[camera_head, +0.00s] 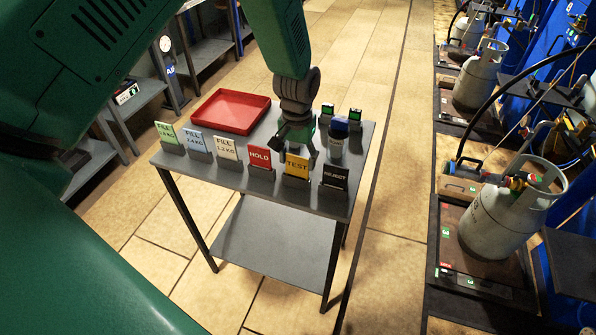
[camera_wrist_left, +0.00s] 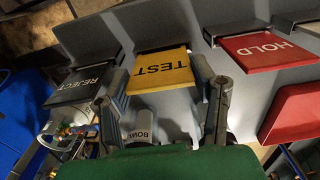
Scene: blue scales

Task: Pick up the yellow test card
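The yellow test card (camera_head: 297,166) stands in a dark holder at the front edge of the grey table, between the red HOLD card (camera_head: 260,157) and the black REJECT card (camera_head: 335,177). My left gripper (camera_head: 298,153) points down at the yellow card from above and behind. In the left wrist view the open fingers lie to either side of the yellow card (camera_wrist_left: 163,70), with the card's near edge between the fingertips. I see no clear contact between fingers and card. My right gripper is not in view.
A red tray (camera_head: 231,110) lies at the table's back left. Several FILL cards (camera_head: 196,141) stand along the front left. A blue-topped container (camera_head: 338,138) stands just right of the gripper, with two small green-screened devices (camera_head: 354,115) behind. Gas cylinders (camera_head: 507,215) stand at right.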

